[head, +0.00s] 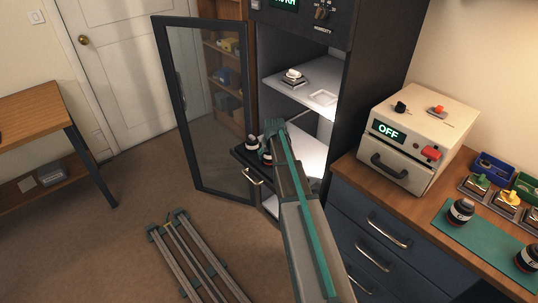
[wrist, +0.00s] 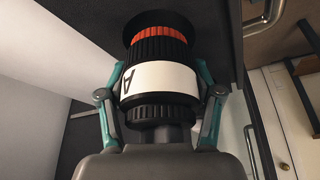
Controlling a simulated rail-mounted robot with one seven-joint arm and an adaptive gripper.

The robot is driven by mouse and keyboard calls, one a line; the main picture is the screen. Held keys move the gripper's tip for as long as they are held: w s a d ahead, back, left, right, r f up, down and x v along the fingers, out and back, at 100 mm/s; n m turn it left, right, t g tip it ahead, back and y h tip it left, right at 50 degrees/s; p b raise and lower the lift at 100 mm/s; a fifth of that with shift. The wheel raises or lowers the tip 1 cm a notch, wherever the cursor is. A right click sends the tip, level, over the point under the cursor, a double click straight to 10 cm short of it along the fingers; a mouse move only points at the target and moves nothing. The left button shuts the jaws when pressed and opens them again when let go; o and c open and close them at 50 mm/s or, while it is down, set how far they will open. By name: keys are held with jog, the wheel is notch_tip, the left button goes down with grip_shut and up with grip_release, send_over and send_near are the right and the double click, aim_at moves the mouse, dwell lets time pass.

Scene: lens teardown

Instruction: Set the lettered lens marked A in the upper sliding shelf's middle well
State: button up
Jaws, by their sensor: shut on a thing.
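The lens marked A (wrist: 158,78) is black with an orange ring and a white band bearing the letter. My gripper (wrist: 160,85) is shut on it, with a teal finger on each side of the band. In the head view my gripper (head: 272,128) is inside the cabinet opening, above a pulled-out dark sliding shelf (head: 240,155) with a handle. Dark lens shapes (head: 252,144) show beside and below it; my arm hides part of them, and I cannot tell which is the held lens. The shelf's wells are hidden.
The glass door (head: 205,110) stands open at left. A box reading OFF (head: 400,140) and lenses on a green mat (head: 448,236) are on the right counter.

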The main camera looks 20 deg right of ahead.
jog(key=shift+f+b, duration=0.45)
jog(key=shift+f, duration=0.4)
jog(key=o, duration=1.2)
jog(key=shift+o, duration=0.7)
jog(key=shift+r+p, duration=2.15)
jog(key=shift+r, duration=2.35)
